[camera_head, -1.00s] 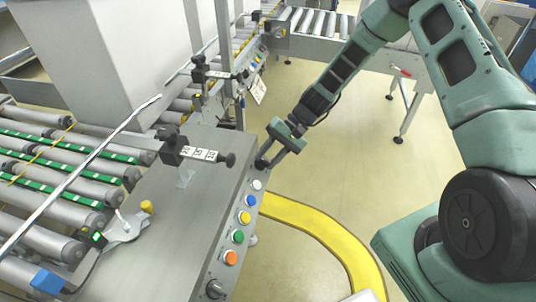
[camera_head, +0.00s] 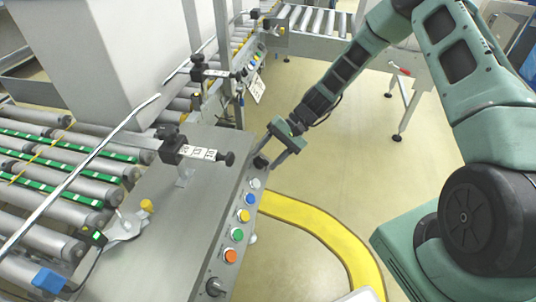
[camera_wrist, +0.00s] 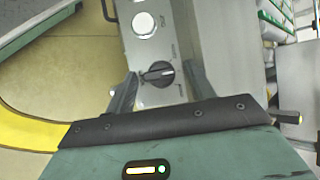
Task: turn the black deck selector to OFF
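A round black selector knob (camera_wrist: 157,73) sits on the grey panel in the wrist view, beside a white button (camera_wrist: 143,24). Its raised grip lies roughly across the picture. The print around it is too blurred to read. My gripper (camera_wrist: 163,84) is open, with one finger on each side of the knob; I cannot tell whether either finger touches it. In the head view my gripper (camera_head: 272,157) is at the far end of the button row, at the black knob (camera_head: 261,162), which it partly covers.
The console face carries white (camera_head: 255,183), blue (camera_head: 250,199), yellow (camera_head: 244,215), green (camera_head: 237,235) and orange (camera_head: 231,256) buttons. A black clamp (camera_head: 172,147) with a labelled bar stands on the deck. Floor to the right is open.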

